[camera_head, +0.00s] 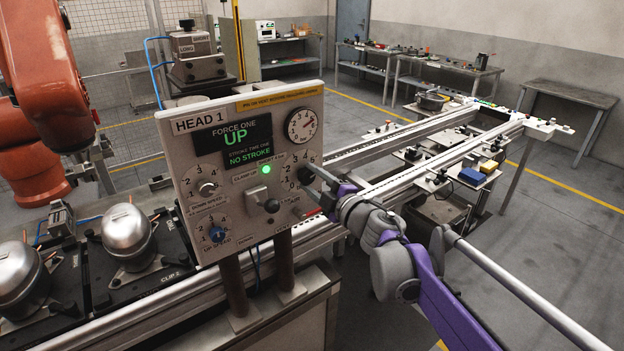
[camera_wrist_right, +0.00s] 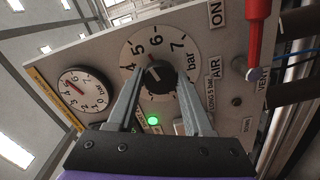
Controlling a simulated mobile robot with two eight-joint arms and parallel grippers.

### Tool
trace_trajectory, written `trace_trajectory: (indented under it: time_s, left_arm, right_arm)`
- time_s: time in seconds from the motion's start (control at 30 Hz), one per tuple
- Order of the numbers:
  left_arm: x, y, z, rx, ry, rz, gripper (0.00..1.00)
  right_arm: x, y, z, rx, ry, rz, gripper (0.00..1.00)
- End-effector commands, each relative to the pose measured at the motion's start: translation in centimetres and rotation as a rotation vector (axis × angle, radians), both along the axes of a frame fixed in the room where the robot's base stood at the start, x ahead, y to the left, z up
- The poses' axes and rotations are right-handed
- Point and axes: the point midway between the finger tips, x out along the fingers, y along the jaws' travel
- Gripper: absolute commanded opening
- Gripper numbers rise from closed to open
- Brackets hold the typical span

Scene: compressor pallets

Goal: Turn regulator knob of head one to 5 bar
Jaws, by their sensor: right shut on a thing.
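The HEAD 1 panel (camera_head: 185,150) stands upright on two posts, its display reading FORCE ONE UP and NO STROKE. The black regulator knob (camera_wrist_right: 155,72) sits on a round bar dial (camera_wrist_right: 176,42) with numbers around it, among them 4 to 7. Its mark appears to point up towards 5 and 6; the exact value is unclear. My right gripper (camera_wrist_right: 160,82) is shut on the knob, one finger on each side. In the head view the right gripper (camera_head: 312,176) reaches the panel's right side and partly hides this dial. A pressure gauge (camera_head: 300,125) with a red needle sits above. My left gripper is out of view.
A green lamp (camera_head: 265,169) glows beside the dial. A lever switch (camera_head: 270,205) and two lower knobs share the panel. A conveyor (camera_head: 400,150) runs behind my right arm.

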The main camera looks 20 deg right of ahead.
Motion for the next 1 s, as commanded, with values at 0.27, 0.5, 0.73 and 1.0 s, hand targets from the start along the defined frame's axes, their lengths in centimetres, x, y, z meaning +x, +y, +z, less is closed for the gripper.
trace_trajectory:
  time_s: [0.27, 0.5, 0.73, 1.0]
  left_arm:
    - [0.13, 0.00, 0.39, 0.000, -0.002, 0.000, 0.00]
    - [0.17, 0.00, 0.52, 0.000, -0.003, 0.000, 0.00]
    - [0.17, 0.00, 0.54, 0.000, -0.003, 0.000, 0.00]
    - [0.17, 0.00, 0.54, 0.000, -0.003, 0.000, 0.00]
  right_arm:
    - [0.01, -0.04, 0.05, -0.153, -0.055, -0.001, 0.00]
    - [0.01, -0.04, 0.03, -0.218, -0.079, -0.001, 0.00]
    - [0.01, -0.05, 0.00, -0.233, -0.084, -0.001, 0.00]
    - [0.01, -0.05, 0.00, -0.232, -0.084, -0.001, 0.00]
